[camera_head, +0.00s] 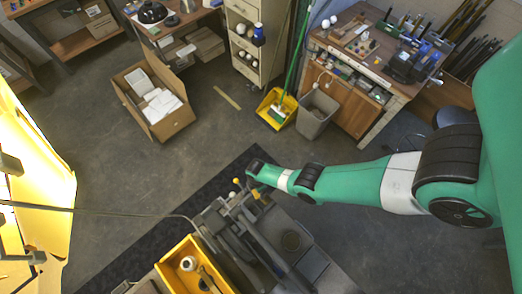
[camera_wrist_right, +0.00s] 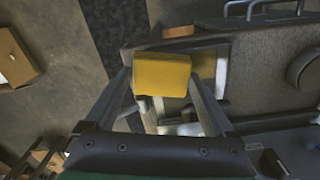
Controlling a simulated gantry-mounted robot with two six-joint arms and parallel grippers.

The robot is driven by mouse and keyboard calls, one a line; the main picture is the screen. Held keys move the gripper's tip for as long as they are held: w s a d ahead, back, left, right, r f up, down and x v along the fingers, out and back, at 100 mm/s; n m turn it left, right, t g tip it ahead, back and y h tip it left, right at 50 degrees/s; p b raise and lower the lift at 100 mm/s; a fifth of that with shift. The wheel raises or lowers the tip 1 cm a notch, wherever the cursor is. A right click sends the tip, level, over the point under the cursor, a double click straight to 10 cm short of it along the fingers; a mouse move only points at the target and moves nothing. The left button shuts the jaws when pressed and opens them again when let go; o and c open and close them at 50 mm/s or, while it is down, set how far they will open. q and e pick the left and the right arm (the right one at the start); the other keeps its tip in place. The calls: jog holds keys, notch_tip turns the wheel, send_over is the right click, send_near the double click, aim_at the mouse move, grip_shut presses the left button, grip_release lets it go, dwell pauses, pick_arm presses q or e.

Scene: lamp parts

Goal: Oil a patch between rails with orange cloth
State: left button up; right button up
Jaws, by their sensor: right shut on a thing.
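The orange cloth (camera_wrist_right: 162,75) looks like a yellow-orange folded pad in the right wrist view. My right gripper (camera_wrist_right: 160,82) is shut on it, with one dark finger at each side. In the head view the right gripper (camera_head: 250,189) is above the upper end of a grey machine with long parallel rails (camera_head: 248,240), and a small bit of yellow-orange shows there. In the wrist view the pad hides part of the grey surface behind it. I cannot tell whether the pad touches that surface, and no oil patch is clear. My left gripper is not in view.
A yellow tray (camera_head: 170,273) with a white round item stands at the machine's lower left. A thin rod crosses the left. A bright yellow panel (camera_head: 35,185) stands at far left. Open floor lies behind the machine.

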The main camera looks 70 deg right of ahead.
jog(key=shift+w, duration=0.1)
pick_arm(q)
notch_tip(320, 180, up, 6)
jog(key=p, duration=0.6)
pick_arm(e)
notch_tip(320, 180, up, 6)
